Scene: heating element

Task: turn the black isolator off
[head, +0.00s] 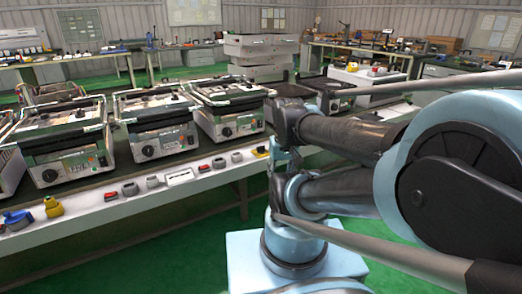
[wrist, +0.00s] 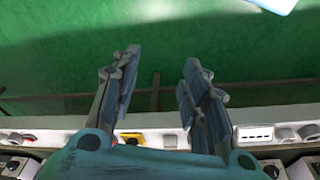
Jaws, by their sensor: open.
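Along the white front rail of the bench (head: 90,213) runs a row of switches. Two dark knobs stand out on it, one at the left (head: 130,189) and one further right (head: 218,163); I cannot tell which is the black isolator. My arm hides part of the bench in the head view.
Red switches (head: 111,196), a yellow one (head: 53,206), a blue one (head: 17,218) and a white socket plate (head: 180,177) share the rail. Several grills (head: 155,125) with black dials stand behind it. Green floor (head: 150,255) before the bench is clear at left.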

